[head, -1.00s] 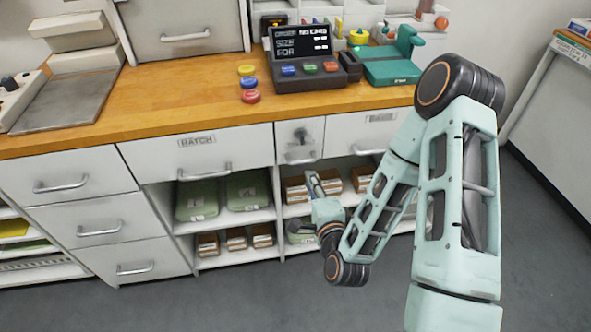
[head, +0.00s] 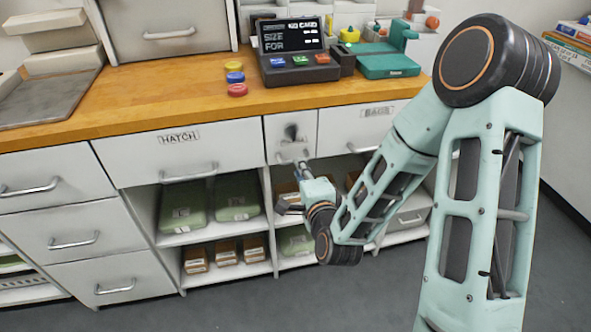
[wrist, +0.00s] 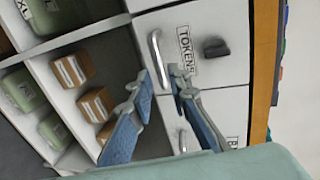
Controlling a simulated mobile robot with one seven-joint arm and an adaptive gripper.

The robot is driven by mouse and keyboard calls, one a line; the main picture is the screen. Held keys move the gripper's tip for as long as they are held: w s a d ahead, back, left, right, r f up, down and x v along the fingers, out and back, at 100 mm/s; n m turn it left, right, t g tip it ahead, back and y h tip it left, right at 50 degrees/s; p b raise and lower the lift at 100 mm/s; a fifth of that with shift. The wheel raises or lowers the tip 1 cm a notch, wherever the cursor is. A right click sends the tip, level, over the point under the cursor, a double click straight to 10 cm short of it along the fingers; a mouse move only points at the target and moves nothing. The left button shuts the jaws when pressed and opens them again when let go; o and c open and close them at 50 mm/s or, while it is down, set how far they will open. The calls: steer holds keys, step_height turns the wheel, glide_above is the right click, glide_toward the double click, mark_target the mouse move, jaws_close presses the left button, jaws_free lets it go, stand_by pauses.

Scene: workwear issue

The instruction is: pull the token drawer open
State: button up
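The token drawer (head: 276,132) is the narrow white drawer in the middle of the cabinet, and it looks closed. Its label TOKENS shows sideways in the wrist view, on the drawer front (wrist: 218,72). A dark knob or lock (wrist: 216,48) sits beside the label. Its silver bar handle (wrist: 155,50) appears between my fingertips in that picture. My gripper (wrist: 158,74) is open, one blue-grey finger on each side of the handle's near end. In the head view my gripper (head: 302,170) is just below the handle. I cannot tell whether the fingers touch it.
Open shelves below hold green packs (head: 236,195) and brown boxes (head: 226,252). The wooden counter (head: 180,100) carries coloured discs (head: 236,78) and a terminal (head: 298,72).

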steer(key=shift+b+x, duration=0.8)
steer(key=shift+x, duration=2.05)
steer(key=shift+c, duration=0.6)
jaws_close()
